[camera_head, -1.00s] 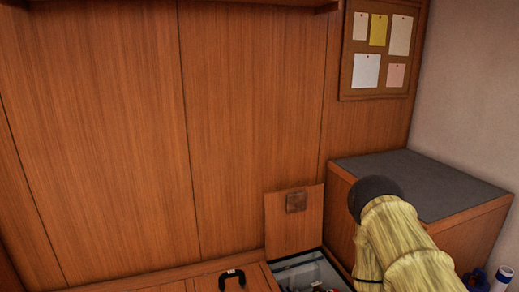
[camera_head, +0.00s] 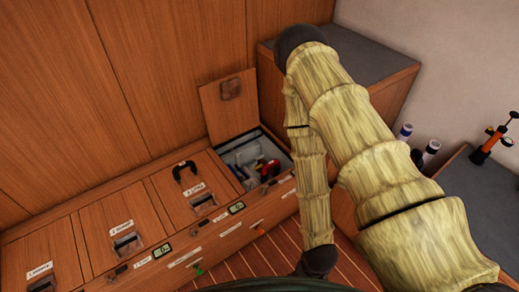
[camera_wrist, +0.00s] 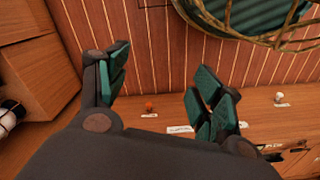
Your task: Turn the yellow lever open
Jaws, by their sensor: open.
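No lever that I can clearly call yellow shows. A small orange knob or lever (camera_head: 258,228) sits on the front face of the wooden bench locker (camera_head: 150,262), near its right end; an orange knob (camera_wrist: 149,107) also shows in the wrist view on the wooden front. A green lever (camera_head: 198,270) is further left on that face. My gripper (camera_wrist: 160,68) is open and empty in the wrist view, its teal fingers spread above the floor, apart from the orange knob. In the head view my fingers are hidden beyond my arm.
A compartment (camera_head: 228,150) with its lid (camera_head: 229,105) raised holds tools, one with yellow and red parts. A black handle (camera_head: 186,171) stands on the closed lid beside it. A grey-topped cabinet (camera_head: 350,55) is behind my arm. An orange pump (camera_head: 490,145) is at right. Plank floor (camera_head: 275,250) lies before the bench.

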